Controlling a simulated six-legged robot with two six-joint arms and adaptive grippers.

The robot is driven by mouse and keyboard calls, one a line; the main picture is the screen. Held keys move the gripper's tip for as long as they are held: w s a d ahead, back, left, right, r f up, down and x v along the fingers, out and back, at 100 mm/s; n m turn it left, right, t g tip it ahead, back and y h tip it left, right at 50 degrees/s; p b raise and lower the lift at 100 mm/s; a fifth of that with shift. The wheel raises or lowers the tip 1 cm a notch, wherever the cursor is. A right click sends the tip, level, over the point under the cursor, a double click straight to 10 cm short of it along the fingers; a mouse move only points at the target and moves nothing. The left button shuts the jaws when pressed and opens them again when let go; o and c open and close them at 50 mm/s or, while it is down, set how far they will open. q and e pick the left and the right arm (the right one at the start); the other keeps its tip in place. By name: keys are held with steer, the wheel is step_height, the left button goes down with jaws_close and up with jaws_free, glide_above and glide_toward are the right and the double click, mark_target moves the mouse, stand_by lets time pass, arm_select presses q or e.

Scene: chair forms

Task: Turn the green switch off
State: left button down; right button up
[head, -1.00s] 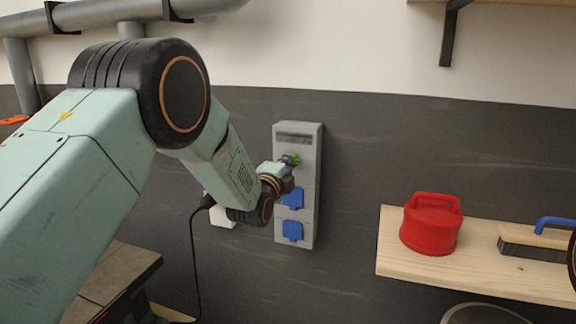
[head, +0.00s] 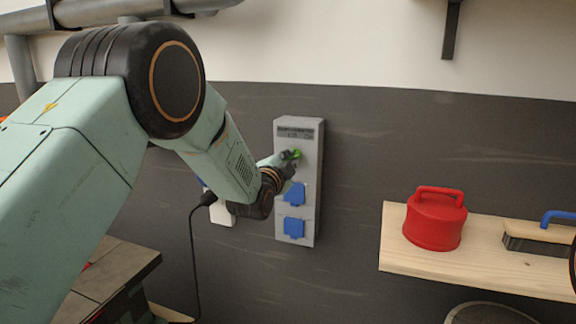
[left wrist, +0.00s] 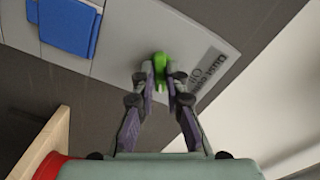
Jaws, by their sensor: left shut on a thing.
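The green switch (head: 297,154) is on the upper part of a grey wall box (head: 309,170), just below its label. In the left wrist view the green switch (left wrist: 160,66) sits between the fingertips of my left gripper (left wrist: 163,78), which is shut on it. In the head view my left gripper (head: 289,157) reaches the box from the left and partly covers the switch. The label near the switch shows in the wrist view, but its text is hard to read. My right gripper is not in view.
Two blue socket covers (head: 294,227) are on the box below the switch. A white wall socket (head: 222,210) with a black plug and cable is behind my arm. A wooden shelf (head: 400,250) at the right holds a red canister (head: 434,222) and a brush (head: 538,236).

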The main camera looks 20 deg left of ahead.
arm_select(q)
steer(key=n+b, duration=0.1)
steer(key=n, duration=0.2)
steer(key=shift+d+n, duration=0.1)
steer(key=shift+n, duration=0.2)
steer(key=n+b, duration=0.1)
steer(key=n, duration=0.2)
steer(key=shift+n, duration=0.3)
steer(key=n, duration=0.2)
steer(key=n+b, duration=0.1)
steer(key=n, duration=0.1)
steer(key=shift+r+n, duration=0.2)
steer(key=shift+n, duration=0.4)
steer(key=shift+r, duration=0.15)
steer(key=c, duration=1.7)
jaws_free()
steer(key=o, duration=0.3)
steer(key=shift+f, duration=0.2)
